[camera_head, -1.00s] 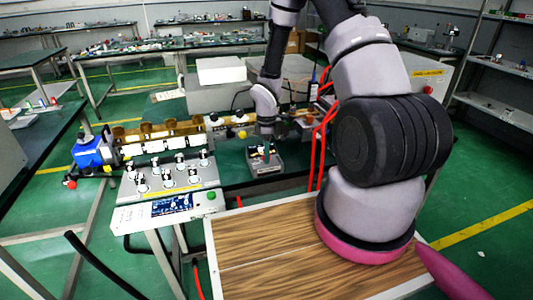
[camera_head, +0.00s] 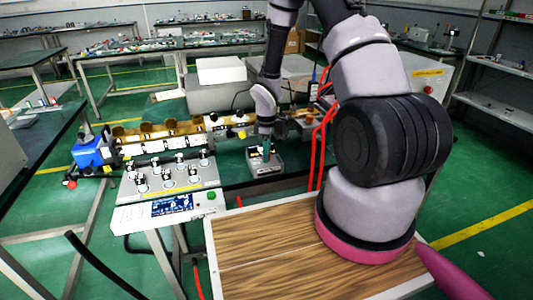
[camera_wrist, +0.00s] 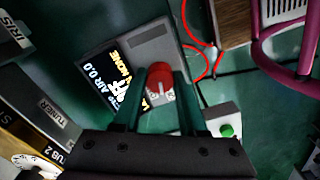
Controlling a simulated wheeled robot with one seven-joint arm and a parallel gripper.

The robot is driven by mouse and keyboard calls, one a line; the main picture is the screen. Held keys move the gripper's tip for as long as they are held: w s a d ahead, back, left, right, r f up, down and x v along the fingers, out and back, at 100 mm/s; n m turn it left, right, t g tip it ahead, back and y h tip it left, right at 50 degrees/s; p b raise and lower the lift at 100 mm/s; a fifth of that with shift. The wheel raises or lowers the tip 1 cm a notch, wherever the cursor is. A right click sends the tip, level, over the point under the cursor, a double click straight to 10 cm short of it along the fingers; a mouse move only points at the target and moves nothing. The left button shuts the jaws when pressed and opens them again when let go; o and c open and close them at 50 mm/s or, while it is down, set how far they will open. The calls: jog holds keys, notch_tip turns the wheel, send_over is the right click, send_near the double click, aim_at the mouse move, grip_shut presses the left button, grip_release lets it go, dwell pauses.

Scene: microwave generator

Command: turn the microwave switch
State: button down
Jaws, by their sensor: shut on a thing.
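The microwave switch is a red knob (camera_wrist: 160,76) with a pale pointer mark, on a small grey box (camera_wrist: 150,44) with a lit display (camera_wrist: 108,84). In the head view the grey box (camera_head: 264,166) sits on the dark green table, and the knob is hidden. My gripper (camera_wrist: 162,82) is shut on the red knob, with one finger on each side of it. In the head view my gripper (camera_head: 267,148) points down at the box from above. The lower part of the box is partly covered by the fingers in the wrist view.
A grey control unit (camera_head: 168,182) with several dark knobs and a green button stands left of the box. A brass waveguide line (camera_head: 178,129) runs behind it. Red cables (camera_head: 322,140) hang to the right. A wood-topped stand (camera_head: 262,252) is in front.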

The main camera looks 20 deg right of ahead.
jog(key=m, duration=0.4)
jog(key=shift+m, duration=0.3)
jog(key=m, duration=0.4)
jog(key=shift+m, duration=0.4)
jog(key=c, duration=0.8)
grip_release()
jog(key=shift+o, duration=0.2)
notch_tip(320, 180, up, 11)
jog(key=shift+f, duration=0.1)
